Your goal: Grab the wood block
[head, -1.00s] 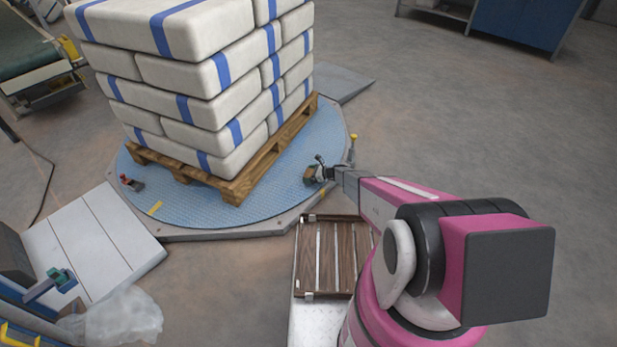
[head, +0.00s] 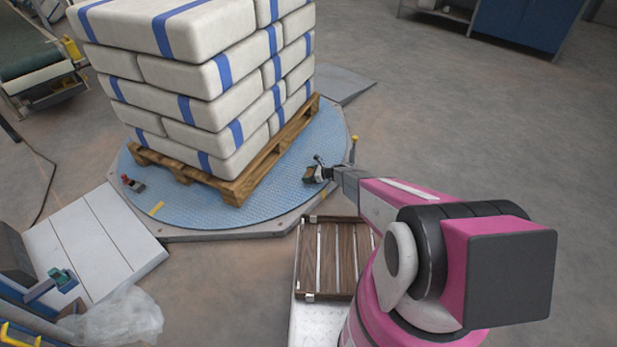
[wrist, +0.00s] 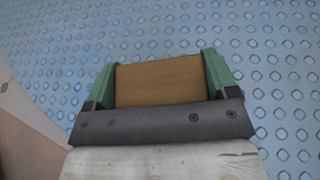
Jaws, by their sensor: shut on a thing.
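The wood block (wrist: 159,82) is a small brown block. In the wrist view it sits between the two green fingers of my gripper (wrist: 160,75), which touch it on both sides. In the head view my gripper (head: 314,176) is small and over the right part of the blue round plate, with the block at its tip. I cannot tell whether the block rests on the plate or is just above it.
The blue studded turntable (head: 185,216) carries a wooden pallet (head: 237,190) stacked with white sacks (head: 190,70), left of my gripper. A yellow-topped post (head: 353,148) stands close to the right. A slatted wooden rack (head: 325,258) is nearer. Open floor lies to the right.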

